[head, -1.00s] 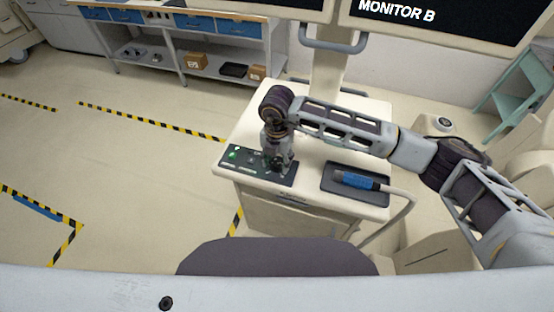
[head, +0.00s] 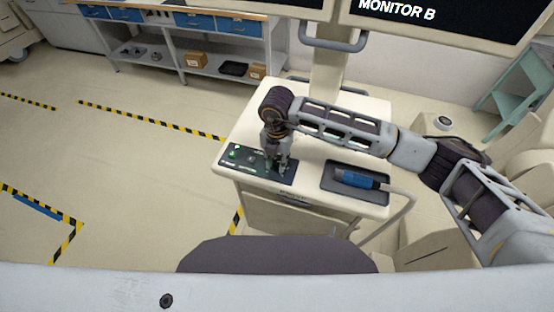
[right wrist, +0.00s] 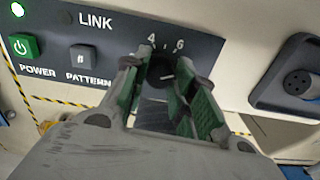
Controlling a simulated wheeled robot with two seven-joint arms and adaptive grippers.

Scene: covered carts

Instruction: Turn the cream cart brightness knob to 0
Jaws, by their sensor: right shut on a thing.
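The cream cart (head: 243,131) stands in front of me with a dark control panel (head: 258,168) along its front edge. In the right wrist view the panel (right wrist: 205,42) carries a black round knob (right wrist: 161,71) with the numbers 4 and 6 above it. A pale mark shows on the knob, but its exact reading is unclear; the other numbers are hidden. My right gripper (head: 278,168) points down at the panel. In the wrist view its green-padded fingers (right wrist: 161,80) are shut on the knob, one on each side. My left gripper is not in view.
A green power button (right wrist: 23,47) and a grey pattern button (right wrist: 82,58) sit left of the knob. A blue-handled probe (head: 357,180) lies in a dark tray (head: 332,187) to the right, its cable hanging off the cart. A monitor (head: 440,20) stands behind.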

